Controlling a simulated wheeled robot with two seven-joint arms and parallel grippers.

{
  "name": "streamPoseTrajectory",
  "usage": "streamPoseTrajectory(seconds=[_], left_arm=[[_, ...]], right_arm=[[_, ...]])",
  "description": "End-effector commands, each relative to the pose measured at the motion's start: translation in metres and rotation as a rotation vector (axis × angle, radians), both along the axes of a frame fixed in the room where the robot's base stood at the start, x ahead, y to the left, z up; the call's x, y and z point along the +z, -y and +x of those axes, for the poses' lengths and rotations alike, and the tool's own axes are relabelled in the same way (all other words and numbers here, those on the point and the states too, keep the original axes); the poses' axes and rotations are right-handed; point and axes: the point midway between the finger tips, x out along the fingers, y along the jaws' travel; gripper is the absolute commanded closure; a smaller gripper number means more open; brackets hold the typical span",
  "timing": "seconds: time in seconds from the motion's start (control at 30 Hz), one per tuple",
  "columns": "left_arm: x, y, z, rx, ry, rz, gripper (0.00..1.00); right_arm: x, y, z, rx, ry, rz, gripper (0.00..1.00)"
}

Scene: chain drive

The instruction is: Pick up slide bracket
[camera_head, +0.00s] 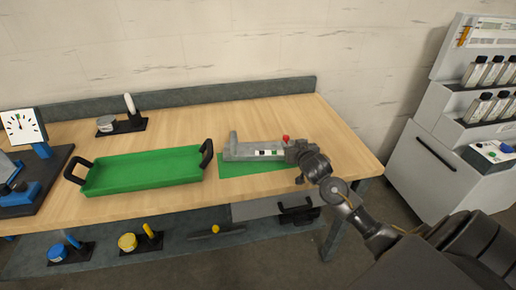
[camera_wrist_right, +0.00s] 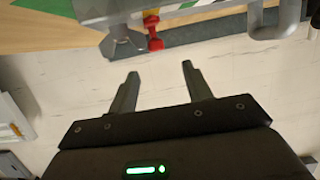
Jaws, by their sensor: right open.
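A grey slide bracket (camera_head: 238,152) lies on a green mat (camera_head: 232,170) at the right half of the wooden workbench. It has an upright post at its left end, a red knob near its right end and a black, white and green strip on its front. My right gripper (camera_head: 298,151) is at the right end of the bracket and covers part of it. In the right wrist view the fingers of my right gripper (camera_wrist_right: 158,80) stand apart with nothing between them. The grey bracket (camera_wrist_right: 98,9) and the red knob (camera_wrist_right: 154,32) are just beyond the fingertips. My left gripper is out of view.
A green tray (camera_head: 140,171) with black handles stands left of the mat. A dial gauge (camera_head: 20,127) and a black stand with a white-topped post (camera_head: 128,112) are further left. A drawer (camera_head: 270,209) is below the bench top. A grey cabinet (camera_head: 445,165) with bottles stands at the right.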

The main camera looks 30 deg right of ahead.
Motion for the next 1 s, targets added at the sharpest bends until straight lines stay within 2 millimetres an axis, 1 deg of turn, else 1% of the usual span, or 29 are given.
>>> streamPoseTrajectory(seconds=[0.1,0.23,0.33,0.4,0.5,0.6,0.67,0.83,1.0], left_arm=[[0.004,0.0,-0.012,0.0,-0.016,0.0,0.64],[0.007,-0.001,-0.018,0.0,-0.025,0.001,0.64],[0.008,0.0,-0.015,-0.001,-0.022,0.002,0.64],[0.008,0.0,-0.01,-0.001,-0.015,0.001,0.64],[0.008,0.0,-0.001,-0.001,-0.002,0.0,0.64],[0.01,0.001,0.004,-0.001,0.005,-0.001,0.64],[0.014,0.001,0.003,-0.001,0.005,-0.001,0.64],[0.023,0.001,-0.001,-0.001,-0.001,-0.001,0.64],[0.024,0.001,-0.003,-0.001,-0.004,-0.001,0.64]], right_arm=[[-0.003,0.009,0.015,-0.005,0.0,-0.001,0.5],[-0.01,0.014,0.032,-0.004,-0.001,-0.001,0.5],[-0.013,0.017,0.041,-0.003,0.0,-0.001,0.5],[-0.014,0.017,0.044,-0.002,0.0,-0.001,0.5],[-0.015,0.017,0.045,-0.001,0.0,0.0,0.5],[-0.015,0.017,0.048,-0.001,-0.001,-0.001,0.5],[-0.016,0.019,0.053,0.0,-0.001,-0.001,0.5],[-0.024,0.026,0.072,0.001,-0.002,-0.001,0.5],[-0.032,0.03,0.088,0.002,-0.001,-0.002,0.5]])
